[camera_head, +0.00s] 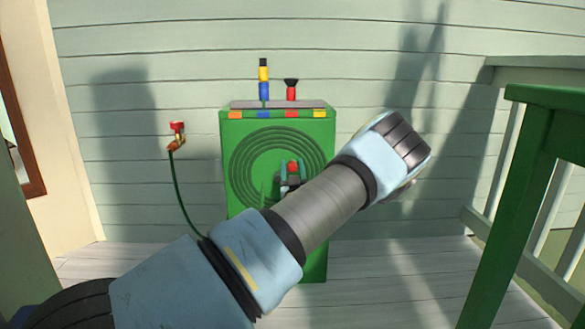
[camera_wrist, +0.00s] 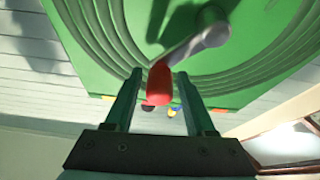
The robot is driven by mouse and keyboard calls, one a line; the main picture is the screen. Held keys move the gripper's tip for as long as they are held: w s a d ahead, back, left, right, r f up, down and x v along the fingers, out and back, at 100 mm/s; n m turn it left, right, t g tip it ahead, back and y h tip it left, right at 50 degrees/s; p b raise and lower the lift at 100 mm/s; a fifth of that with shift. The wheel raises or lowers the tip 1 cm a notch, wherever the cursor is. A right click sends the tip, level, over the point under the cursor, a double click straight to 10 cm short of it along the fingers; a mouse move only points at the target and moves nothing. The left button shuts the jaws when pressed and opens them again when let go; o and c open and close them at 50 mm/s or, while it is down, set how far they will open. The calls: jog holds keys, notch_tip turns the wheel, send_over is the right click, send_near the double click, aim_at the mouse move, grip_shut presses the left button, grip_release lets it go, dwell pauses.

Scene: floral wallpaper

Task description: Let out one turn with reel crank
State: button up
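The green hose reel box (camera_head: 235,150) stands against the wall, with concentric rings on its front. In the wrist view its grey crank arm (camera_wrist: 196,42) reaches from the hub to a red handle (camera_wrist: 160,84). The red handle also shows in the head view (camera_head: 293,166), just above my forearm. My gripper (camera_wrist: 159,74) has its two green fingers apart, one on each side of the red handle, with visible gaps. In the head view my gripper (camera_head: 291,174) is at the box front, and my arm hides the lower rings and the hub.
A blue and yellow nozzle (camera_head: 264,85) and a red and black one (camera_head: 291,90) stand on the box top. A red tap (camera_head: 177,133) with a green hose (camera_head: 182,195) is on the wall at left. A green railing (camera_head: 525,150) stands at right.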

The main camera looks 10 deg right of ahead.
grip_shut()
dwell(1.1)
